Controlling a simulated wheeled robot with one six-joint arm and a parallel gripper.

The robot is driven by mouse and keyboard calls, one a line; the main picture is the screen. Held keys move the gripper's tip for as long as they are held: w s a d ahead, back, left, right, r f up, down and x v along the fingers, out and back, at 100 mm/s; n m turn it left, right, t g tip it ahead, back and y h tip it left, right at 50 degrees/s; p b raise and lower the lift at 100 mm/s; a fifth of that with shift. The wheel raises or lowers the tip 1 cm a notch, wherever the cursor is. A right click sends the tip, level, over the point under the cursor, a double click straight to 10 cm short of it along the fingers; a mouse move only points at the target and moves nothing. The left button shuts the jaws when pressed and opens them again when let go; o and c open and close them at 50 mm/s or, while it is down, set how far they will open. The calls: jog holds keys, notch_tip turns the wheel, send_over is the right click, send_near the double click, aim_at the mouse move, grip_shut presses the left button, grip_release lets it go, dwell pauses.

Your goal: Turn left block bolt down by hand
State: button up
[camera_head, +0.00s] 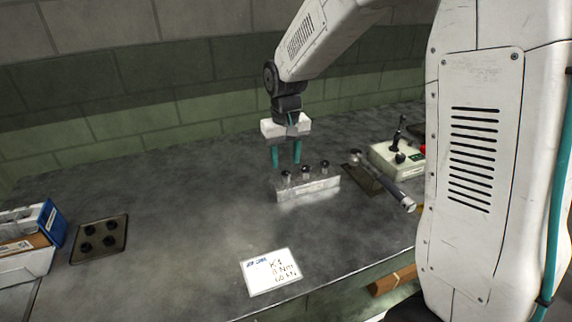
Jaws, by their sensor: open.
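A light metal block (309,189) lies on the dark bench with three dark bolts standing in its top. The left block bolt (286,176) is at the block's left end, with the middle bolt (306,170) and the right bolt (325,165) beside it. My gripper (286,162) points down with two teal fingers apart and nothing between them. Its fingertips appear above or just behind the left and middle bolts; the exact gap is hard to tell.
A wrench-like tool (392,188) lies right of the block, near a control box with a joystick (395,158). A written card (270,271) lies in front. The left-middle bench is clear.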

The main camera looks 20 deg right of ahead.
aim_at(286, 173)
jog(key=shift+r, duration=2.25)
